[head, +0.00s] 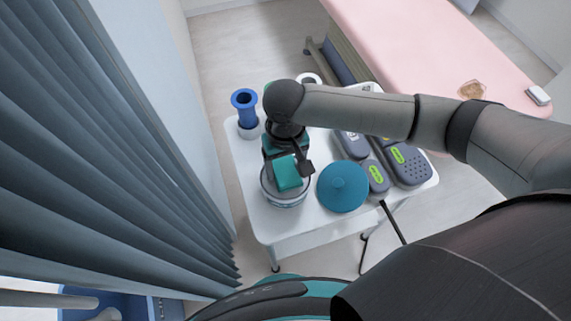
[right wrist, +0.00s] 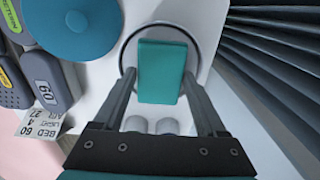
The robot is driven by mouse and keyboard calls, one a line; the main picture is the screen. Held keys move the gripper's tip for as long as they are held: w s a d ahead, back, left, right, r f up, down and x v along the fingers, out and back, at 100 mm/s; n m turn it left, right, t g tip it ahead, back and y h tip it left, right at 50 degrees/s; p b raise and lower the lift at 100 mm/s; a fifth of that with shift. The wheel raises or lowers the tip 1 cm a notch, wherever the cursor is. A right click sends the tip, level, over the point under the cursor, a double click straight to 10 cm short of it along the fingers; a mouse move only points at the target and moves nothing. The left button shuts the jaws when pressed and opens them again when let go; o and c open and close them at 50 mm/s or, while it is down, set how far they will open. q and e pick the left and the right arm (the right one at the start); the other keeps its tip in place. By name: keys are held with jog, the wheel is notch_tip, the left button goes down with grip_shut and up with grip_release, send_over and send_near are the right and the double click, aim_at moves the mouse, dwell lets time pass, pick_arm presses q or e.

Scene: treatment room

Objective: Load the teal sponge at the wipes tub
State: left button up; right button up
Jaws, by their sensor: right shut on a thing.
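The teal sponge (head: 287,173) is a flat block held between the fingers of my right gripper (head: 288,163). In the right wrist view the sponge (right wrist: 162,72) sits between the two dark fingers (right wrist: 160,86), over the round opening of the wipes tub (right wrist: 124,52). In the head view the tub (head: 284,204) is a pale round container near the trolley's front left. Sponge and gripper cover much of its opening. I cannot tell whether the sponge's lower end is below the rim. My left gripper is not in view.
A teal round lid (head: 342,187) lies right of the tub on the white trolley (head: 262,222). Grey handsets (head: 408,164) lie further right. A blue cup-like object (head: 244,107) stands behind left. A grey curtain (head: 95,170) hangs left. A pink treatment bed (head: 430,45) is behind.

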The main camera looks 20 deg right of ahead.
aim_at(285, 170)
jog(key=shift+f, duration=0.5)
dwell(0.9)
jog(key=shift+s+f+p, duration=0.15)
jog(key=shift+p, duration=0.3)
dwell(2.3)
notch_tip(285, 170, up, 7)
jog(key=p, duration=0.9)
dwell(0.9)
